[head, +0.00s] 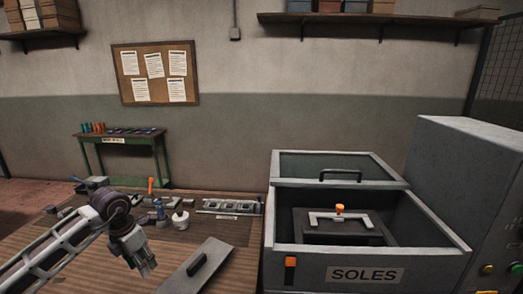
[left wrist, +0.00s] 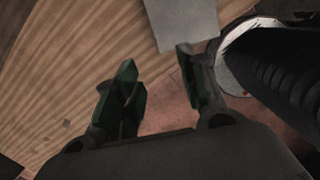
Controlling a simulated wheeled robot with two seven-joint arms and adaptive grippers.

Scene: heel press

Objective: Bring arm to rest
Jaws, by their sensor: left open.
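My left gripper (head: 146,265) comes in from the left in the head view, its fingers pointing down near the front of the wooden bench. It is open and empty. In the left wrist view its two fingers (left wrist: 157,85) stand apart, with the bench top, a grey plate and reddish floor behind them. My right gripper is not in either view.
A grey panel with a black handle (head: 196,265) lies beside my left gripper. A white bottle (head: 180,220) and several tools stand behind the gripper. A grey machine (head: 470,170) stands at the right.

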